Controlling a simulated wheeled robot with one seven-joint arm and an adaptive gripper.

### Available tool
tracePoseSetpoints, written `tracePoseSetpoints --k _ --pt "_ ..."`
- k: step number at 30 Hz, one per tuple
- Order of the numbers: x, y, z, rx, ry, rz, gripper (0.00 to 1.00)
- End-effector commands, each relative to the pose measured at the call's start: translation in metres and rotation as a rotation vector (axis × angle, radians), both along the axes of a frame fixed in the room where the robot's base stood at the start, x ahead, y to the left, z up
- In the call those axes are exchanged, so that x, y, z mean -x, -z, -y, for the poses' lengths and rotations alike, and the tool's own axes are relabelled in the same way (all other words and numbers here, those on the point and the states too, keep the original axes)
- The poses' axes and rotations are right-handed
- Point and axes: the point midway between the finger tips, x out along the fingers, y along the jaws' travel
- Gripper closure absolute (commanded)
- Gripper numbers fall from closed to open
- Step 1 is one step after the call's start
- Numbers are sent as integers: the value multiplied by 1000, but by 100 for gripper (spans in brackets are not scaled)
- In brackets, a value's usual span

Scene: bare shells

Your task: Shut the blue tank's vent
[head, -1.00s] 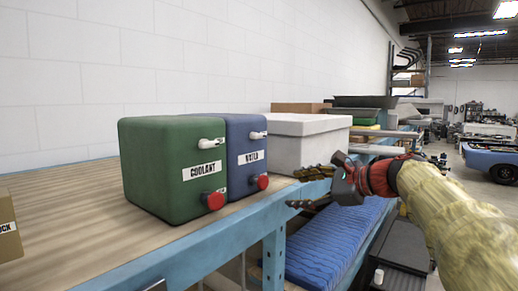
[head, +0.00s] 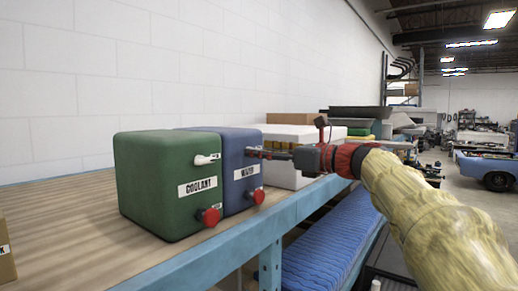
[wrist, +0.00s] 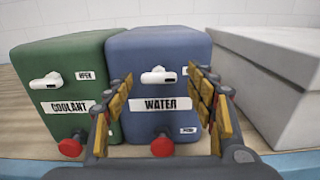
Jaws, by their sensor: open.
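The blue tank (head: 238,185), labelled WATER, stands on the wooden bench top; it also shows in the wrist view (wrist: 160,58). A white lever (wrist: 158,76) lies sideways high on its front, with a small tag beside it partly hidden by my finger. A red knob (wrist: 162,145) is low on the same face. My gripper (head: 276,153) is open and empty in front of the blue tank. In the wrist view its fingers (wrist: 161,80) stand either side of the white lever, and I cannot tell whether they touch it.
The green tank (head: 160,190), labelled COOLANT, stands close on the left with its own white lever (wrist: 45,81) and red knob (wrist: 70,147). A pale grey box (wrist: 275,75) stands to the right. The blue bench edge (head: 240,245) runs along the front.

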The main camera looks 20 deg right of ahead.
Motion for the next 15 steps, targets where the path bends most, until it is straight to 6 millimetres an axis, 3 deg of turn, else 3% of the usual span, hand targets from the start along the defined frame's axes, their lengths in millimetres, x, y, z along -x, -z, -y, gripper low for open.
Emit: tracePoseSetpoints --k 6,15 --pt "-12 0 -7 1 0 0 44" --pt "-13 0 -8 2 0 1 47"
